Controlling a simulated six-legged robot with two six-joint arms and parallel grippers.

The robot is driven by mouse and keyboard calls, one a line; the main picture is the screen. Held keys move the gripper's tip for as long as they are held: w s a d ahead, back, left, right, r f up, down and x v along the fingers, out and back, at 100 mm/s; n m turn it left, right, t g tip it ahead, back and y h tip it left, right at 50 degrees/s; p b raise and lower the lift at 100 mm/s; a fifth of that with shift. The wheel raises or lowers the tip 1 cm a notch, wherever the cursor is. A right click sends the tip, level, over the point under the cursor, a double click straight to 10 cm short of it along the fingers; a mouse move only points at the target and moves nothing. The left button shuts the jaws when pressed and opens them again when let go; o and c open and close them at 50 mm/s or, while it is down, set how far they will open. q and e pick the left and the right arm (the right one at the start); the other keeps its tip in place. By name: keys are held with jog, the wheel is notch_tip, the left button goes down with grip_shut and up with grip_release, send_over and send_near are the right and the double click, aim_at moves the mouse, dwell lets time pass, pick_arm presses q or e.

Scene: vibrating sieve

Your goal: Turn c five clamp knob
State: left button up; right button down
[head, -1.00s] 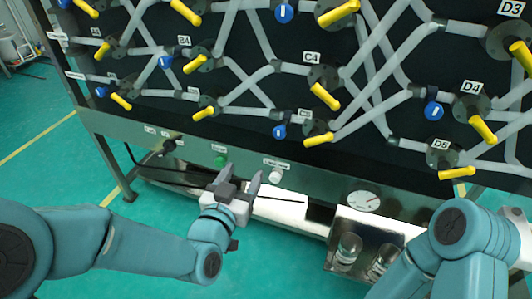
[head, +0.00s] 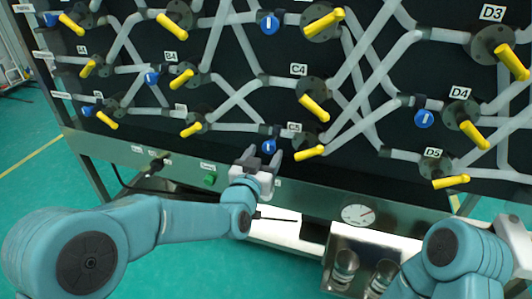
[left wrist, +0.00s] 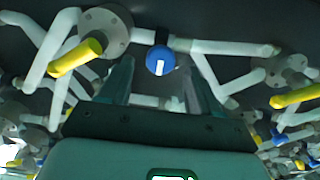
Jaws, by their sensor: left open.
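The blue clamp knob near the C5 label (head: 268,146), with a white mark on its face, sits on a grey pipe just left of the yellow C5 valve handle (head: 309,153). My left gripper (head: 262,160) is open and empty, just below and in front of this knob, its fingers pointing up at the board. In the left wrist view a blue knob (left wrist: 160,61) shows beyond and between the two open fingers (left wrist: 155,82), with a gap left around it. No contact shows. My right arm is at the lower right; its gripper is out of view.
Yellow valve handles, C4 (head: 313,107), B5 (head: 192,130) and D5 (head: 451,182), stand out from the black board near the knob. Below runs a grey panel with a green button (head: 210,180) and a gauge (head: 357,214). A metal tray with jars (head: 345,265) is lower.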

pick_arm(q)
jog(key=shift+x, duration=0.95)
jog(key=shift+c, duration=0.4)
jog(key=c, duration=1)
jog(key=shift+o, duration=0.3)
